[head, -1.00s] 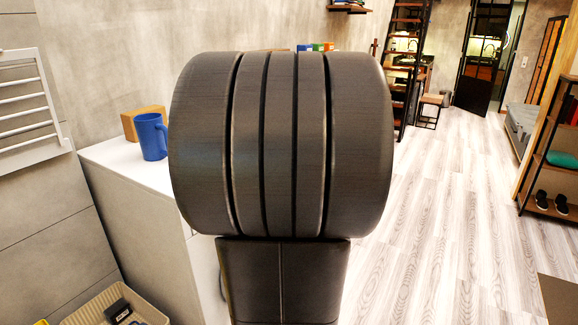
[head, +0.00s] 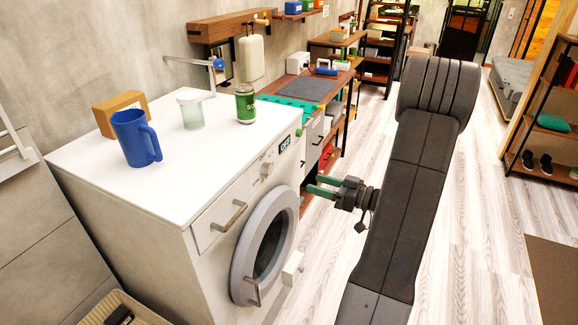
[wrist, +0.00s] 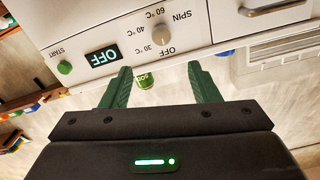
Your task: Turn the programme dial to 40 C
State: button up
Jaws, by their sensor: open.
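The white washing machine (head: 215,222) stands left of my arm in the head view. Its programme dial (head: 267,169) is a small round knob on the front panel beside a dark display (head: 285,145). In the wrist view the panel appears upside down: the dial (wrist: 161,33) is ringed by OFF, 30 °C, 40 °C, 60 °C and SPIN. The display (wrist: 103,57) reads OFF. Where the dial's mark points is too small to tell. My gripper (head: 313,185) is open and empty, its green fingers apart from the panel. In the wrist view its fingertips (wrist: 159,68) lie below the dial.
A green START button (wrist: 64,67) is beside the display. The drawer handle (head: 230,216) and door (head: 265,246) protrude from the front.

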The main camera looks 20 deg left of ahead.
aim_at(271, 171)
jog(key=a+p, duration=0.1)
jog(key=a, duration=0.3)
jog(key=a+p, duration=0.1)
jog(key=a, duration=0.4)
jog(key=a+p, duration=0.2)
jog(key=a, duration=0.2)
jog(key=shift+w+a, duration=0.15)
jog(key=shift+w, duration=0.25)
jog(key=c, duration=1)
jog(key=shift+o, duration=0.2)
